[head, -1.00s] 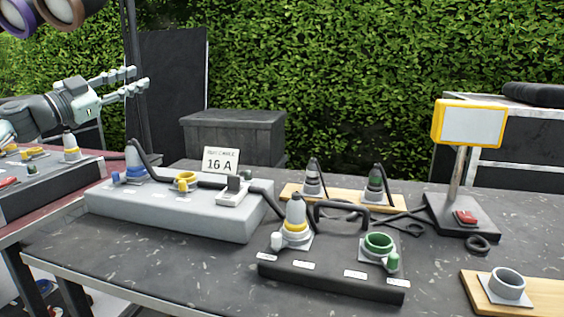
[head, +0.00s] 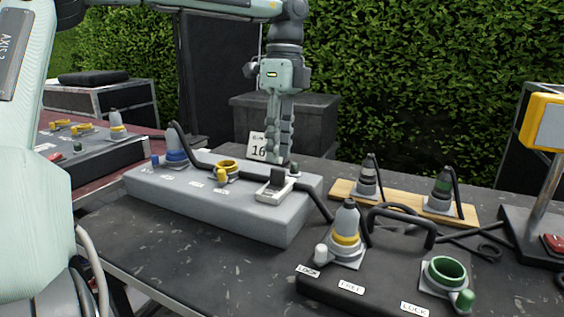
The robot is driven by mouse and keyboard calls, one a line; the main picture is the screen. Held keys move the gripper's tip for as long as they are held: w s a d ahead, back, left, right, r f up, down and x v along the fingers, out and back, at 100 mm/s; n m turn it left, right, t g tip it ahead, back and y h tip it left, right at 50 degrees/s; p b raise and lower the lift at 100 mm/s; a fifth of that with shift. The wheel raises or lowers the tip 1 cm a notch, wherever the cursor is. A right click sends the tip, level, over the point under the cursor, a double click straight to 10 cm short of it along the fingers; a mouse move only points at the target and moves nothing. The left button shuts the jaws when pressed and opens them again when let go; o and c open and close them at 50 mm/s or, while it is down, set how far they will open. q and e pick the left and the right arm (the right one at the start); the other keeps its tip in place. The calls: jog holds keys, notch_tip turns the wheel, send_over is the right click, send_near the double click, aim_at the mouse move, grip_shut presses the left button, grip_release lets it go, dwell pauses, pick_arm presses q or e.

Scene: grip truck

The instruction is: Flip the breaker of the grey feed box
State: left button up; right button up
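The grey feed box (head: 220,213) is a long light-grey block on the dark table. Its breaker (head: 268,193) is a pale plate with a dark upright lever (head: 277,176) near the right end of the top. My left gripper (head: 279,158) points straight down above and just behind the lever, its fingertips partly in front of the "16" card (head: 256,146). The fingers are seen nearly edge-on, so their gap cannot be judged; nothing shows held. Whether they touch the box cannot be told. My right gripper is out of view.
A blue-banded plug (head: 176,150) and a yellow socket (head: 226,171) sit on the grey box. A dark box (head: 385,278) with a yellow-banded plug (head: 346,234) and a green socket (head: 443,272) stands in front right. A black cable (head: 318,204) runs between them.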

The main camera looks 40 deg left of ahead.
aim_at(278, 169)
pick_arm(q)
jog(key=shift+s+d+f, duration=0.1)
jog(key=shift+s+f, duration=0.05)
jog(key=shift+f, duration=1.65)
grip_shut()
